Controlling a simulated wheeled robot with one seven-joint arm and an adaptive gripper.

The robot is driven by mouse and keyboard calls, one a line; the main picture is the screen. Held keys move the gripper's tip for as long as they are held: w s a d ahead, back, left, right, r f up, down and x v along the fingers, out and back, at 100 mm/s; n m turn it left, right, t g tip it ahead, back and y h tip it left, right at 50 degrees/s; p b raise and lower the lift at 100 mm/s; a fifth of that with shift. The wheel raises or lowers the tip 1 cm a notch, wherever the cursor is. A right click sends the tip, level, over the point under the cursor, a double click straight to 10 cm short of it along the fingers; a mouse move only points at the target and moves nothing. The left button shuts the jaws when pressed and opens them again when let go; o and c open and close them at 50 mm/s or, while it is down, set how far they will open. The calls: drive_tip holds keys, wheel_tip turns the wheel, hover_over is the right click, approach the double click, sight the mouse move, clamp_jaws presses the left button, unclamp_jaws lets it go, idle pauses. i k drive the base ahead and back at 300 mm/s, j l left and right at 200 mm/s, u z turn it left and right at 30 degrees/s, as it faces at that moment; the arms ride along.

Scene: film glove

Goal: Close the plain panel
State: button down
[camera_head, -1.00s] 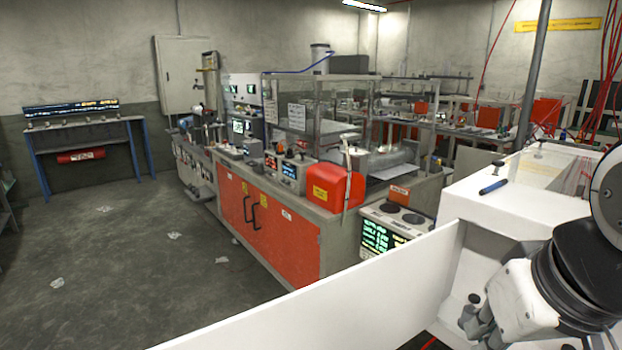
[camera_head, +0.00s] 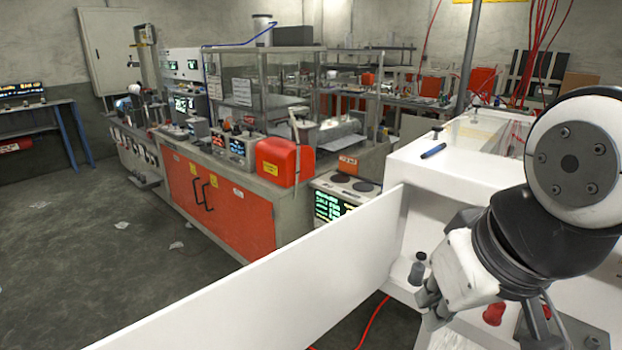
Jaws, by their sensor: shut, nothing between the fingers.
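The plain panel (camera_head: 290,285) is a long white board in the foreground. It stands open, running from the white cabinet (camera_head: 425,178) at right out to the lower left, where the frame cuts it off. My gripper (camera_head: 432,305) is at the lower right, on the cabinet side of the panel, in front of the cabinet's open inside. Its fingers look shut and empty. It appears apart from the panel, though the exact gap is hard to judge. My arm hides part of the cabinet's inside.
A small grey bottle (camera_head: 417,268) and a red knob-like object (camera_head: 494,313) are near my gripper. A blue pen-like object (camera_head: 433,151) lies on the cabinet top. A red cable (camera_head: 372,322) runs on the floor below the panel. A bench with orange doors (camera_head: 222,205) stands beyond; floor at left is open.

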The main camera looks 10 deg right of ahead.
sight(289, 297)
drive_tip(key=j+z, duration=0.25)
drive_tip(key=j, duration=0.5)
drive_tip(key=k+j+z, duration=0.2)
drive_tip(key=j, duration=0.5)
drive_tip(key=j+z, duration=0.25)
drive_tip(key=j, duration=0.2)
drive_tip(key=i+j+z, duration=0.1)
drive_tip(key=j+z, duration=0.2)
drive_tip(key=j, duration=0.2)
drive_tip(key=j+z, duration=0.25)
drive_tip(key=j, duration=0.2)
drive_tip(key=k+j+z, duration=0.25)
drive_tip(key=j, duration=0.2)
drive_tip(key=j+z, duration=0.25)
drive_tip(key=j, duration=0.25)
drive_tip(key=k+j+z, duration=0.15)
drive_tip(key=j+z, duration=0.15)
drive_tip(key=j, duration=0.15)
drive_tip(key=j+z, duration=0.2)
drive_tip(key=j, duration=0.7)
drive_tip(key=k+j+u, duration=0.1)
drive_tip(key=j, duration=0.25)
drive_tip(key=k+j+u, duration=0.15)
drive_tip(key=j, duration=0.2)
drive_tip(key=j+u, duration=0.1)
drive_tip(key=j, duration=0.25)
